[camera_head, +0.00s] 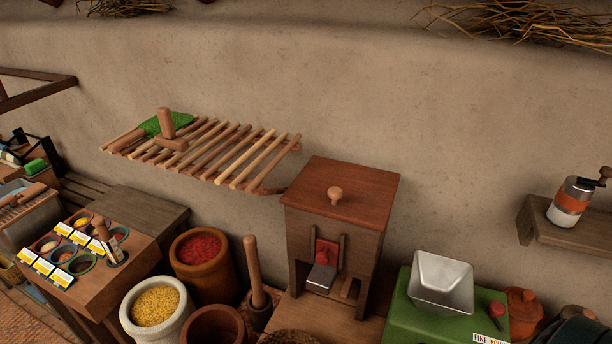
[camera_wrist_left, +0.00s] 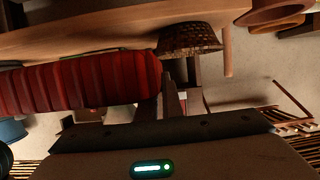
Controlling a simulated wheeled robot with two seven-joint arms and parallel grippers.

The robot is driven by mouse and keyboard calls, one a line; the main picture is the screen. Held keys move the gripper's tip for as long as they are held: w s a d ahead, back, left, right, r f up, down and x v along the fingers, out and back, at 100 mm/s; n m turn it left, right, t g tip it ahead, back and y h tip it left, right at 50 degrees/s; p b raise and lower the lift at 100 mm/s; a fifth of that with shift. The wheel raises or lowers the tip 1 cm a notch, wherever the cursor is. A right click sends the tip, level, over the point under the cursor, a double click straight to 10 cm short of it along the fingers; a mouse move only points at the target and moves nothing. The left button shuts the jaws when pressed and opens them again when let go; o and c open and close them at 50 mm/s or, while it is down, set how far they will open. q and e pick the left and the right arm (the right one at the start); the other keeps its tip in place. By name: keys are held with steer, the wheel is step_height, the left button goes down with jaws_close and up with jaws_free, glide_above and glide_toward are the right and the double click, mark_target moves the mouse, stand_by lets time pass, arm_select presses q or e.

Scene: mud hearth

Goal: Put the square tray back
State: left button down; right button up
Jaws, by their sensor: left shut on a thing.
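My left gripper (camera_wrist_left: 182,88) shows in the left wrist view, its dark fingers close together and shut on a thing. A brown woven thing (camera_wrist_left: 190,38) with a rounded edge lies at the fingertips and seems to be what they hold. Whether it is the square tray I cannot tell. In the head view a brown woven edge (camera_head: 290,337) shows at the bottom, mostly cut off. A silver square hopper (camera_head: 441,282) sits on a green box (camera_head: 403,313). My right gripper is in neither view, and the left one is out of the head view.
A wooden mill (camera_head: 340,225) stands in the middle. A slatted rack (camera_head: 215,152) on the wall holds a green leaf and a wooden stamp. Pots of red (camera_head: 200,250) and yellow (camera_head: 155,305) stand left. A red ribbed thing (camera_wrist_left: 80,82) is close by in the wrist view.

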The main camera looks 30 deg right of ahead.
arm_select(q)
steer(key=w+a+r+n+t+y+b, duration=0.1)
steer(key=w+a+r+n+y+b, duration=0.2)
steer(key=w, duration=0.4)
steer(key=w+a+r+t, duration=0.1)
steer(key=w+a+r, duration=0.1)
steer(key=w+a, duration=0.35)
steer(key=w+a+r+n+t+y+b, duration=0.2)
steer(key=w+r, duration=0.1)
steer(key=w, duration=0.6)
steer(key=w+a+r+n+y+b, duration=0.2)
steer(key=a+r, duration=0.3)
steer(key=a, duration=0.4)
steer(key=w+a+r+n+t+y+b, duration=0.1)
steer(key=w+a+r+n+y+b, duration=0.1)
steer(key=a, duration=0.7)
step_height(320, 180, up, 3)
steer(key=shift+w+f+n+y+b, duration=0.1)
steer(key=shift+w+n+y+b, duration=0.35)
steer(key=shift+w+y, duration=0.8)
steer(key=shift+a, duration=0.1)
